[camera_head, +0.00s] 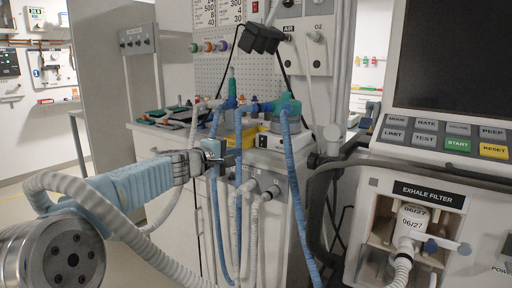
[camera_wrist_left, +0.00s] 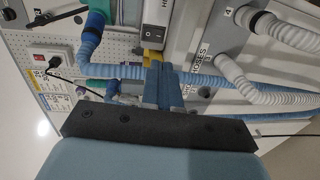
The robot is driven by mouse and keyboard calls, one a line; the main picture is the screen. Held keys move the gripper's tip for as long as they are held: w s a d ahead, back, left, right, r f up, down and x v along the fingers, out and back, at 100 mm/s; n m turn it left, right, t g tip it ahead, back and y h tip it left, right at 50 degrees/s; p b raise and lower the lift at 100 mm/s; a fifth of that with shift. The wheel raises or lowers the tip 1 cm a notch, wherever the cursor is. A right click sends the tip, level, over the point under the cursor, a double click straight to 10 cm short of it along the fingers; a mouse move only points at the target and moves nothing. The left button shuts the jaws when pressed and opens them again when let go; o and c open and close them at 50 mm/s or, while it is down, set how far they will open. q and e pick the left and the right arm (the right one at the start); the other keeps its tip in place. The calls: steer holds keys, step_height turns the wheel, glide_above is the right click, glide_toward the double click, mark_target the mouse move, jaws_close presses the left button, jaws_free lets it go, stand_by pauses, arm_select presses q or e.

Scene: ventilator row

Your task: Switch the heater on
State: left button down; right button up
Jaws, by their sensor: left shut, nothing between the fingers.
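The heater is a white box (camera_head: 271,148) on the ventilator's side shelf, with a teal chamber on top. On its front is a black rocker switch (camera_head: 262,141) with white marks. In the left wrist view the switch (camera_wrist_left: 154,33) lies just beyond the fingertips, beside lettering that begins "HE"; which side is pressed I cannot tell. My left gripper (camera_head: 222,158) is shut and empty, left of and slightly below the switch, among the hoses. In the left wrist view its closed fingers (camera_wrist_left: 163,68) point toward the switch, with a gap that looks small. My right gripper does not show.
Blue hoses (camera_head: 290,170) and white hoses hang close around the left gripper. A panel of hose ports (camera_wrist_left: 207,60) is below the heater. At right stands the ventilator with a dark screen (camera_head: 450,55) and an exhale filter (camera_head: 412,220). Free floor shows at far left.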

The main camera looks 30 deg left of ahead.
mark_target(261, 147)
arm_select(q)
steer(key=w+p, duration=0.1)
steer(key=w, duration=0.2)
steer(key=w+p, duration=0.1)
steer(key=w, duration=0.3)
steer(key=w+d+f+p, duration=0.1)
steer(key=w, duration=0.2)
steer(key=shift+w+f, duration=0.1)
steer(key=shift+w, duration=0.5)
steer(key=shift+f, duration=0.1)
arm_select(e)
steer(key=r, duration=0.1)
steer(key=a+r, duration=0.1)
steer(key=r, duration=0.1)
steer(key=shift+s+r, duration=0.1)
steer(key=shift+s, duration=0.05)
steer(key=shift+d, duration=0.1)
arm_select(q)
steer(key=shift+w, duration=0.15)
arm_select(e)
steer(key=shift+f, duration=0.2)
arm_select(q)
steer(key=shift+f+b, duration=0.15)
steer(key=shift+b, duration=0.15)
